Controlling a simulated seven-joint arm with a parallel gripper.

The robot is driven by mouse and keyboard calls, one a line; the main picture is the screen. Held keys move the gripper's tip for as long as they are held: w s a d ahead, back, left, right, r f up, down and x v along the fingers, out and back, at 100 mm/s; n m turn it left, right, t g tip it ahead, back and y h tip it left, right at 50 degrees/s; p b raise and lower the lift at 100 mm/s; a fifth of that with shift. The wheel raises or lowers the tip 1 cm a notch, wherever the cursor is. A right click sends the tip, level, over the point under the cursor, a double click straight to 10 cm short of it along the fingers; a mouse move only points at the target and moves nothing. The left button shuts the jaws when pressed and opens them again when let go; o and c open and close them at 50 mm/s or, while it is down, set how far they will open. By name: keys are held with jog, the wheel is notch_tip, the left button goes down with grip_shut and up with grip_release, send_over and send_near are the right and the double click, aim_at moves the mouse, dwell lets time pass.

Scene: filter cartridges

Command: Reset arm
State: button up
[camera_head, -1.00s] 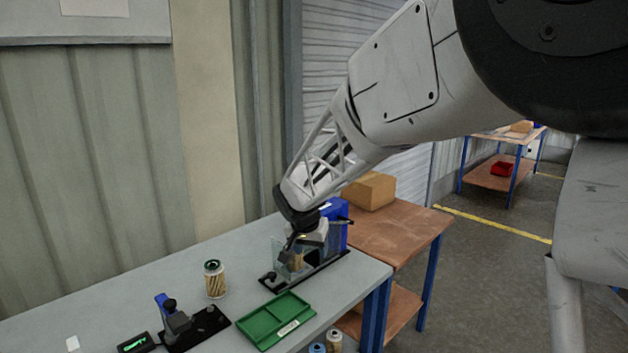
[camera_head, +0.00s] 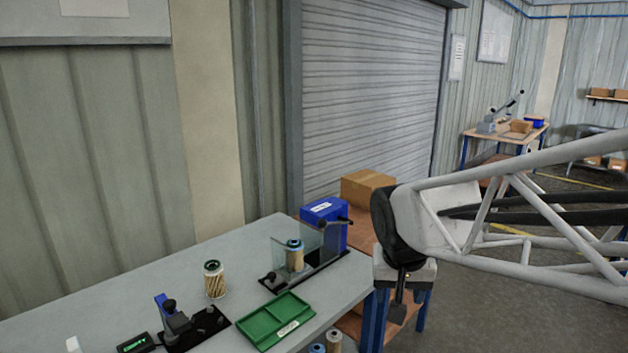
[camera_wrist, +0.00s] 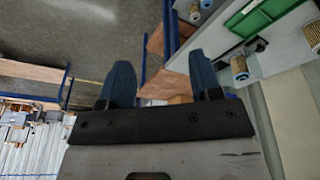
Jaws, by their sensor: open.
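My gripper (camera_head: 400,300) hangs at the right of the grey bench, past its right end and in front of the wooden side table. In the wrist view its two blue fingers (camera_wrist: 162,85) stand well apart with nothing between them, so it is open and empty. Two more cartridges (camera_head: 333,341) show at the bottom edge, partly cut off.
A green tray (camera_head: 262,330) lies on the bench front. A black-based device with a blue upright (camera_head: 165,305) and a small green display (camera_head: 135,344) stand left of it. A cardboard box (camera_head: 368,187) sits on the side table. Open floor lies to the right.

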jog(key=s+d+f, duration=0.1)
jog(key=s, duration=0.6)
jog(key=s+d+f+n, duration=0.1)
jog(key=s+d, duration=0.1)
jog(key=s, duration=0.5)
jog(key=shift+s+d+y, duration=0.3)
jog(key=shift+s, duration=0.1)
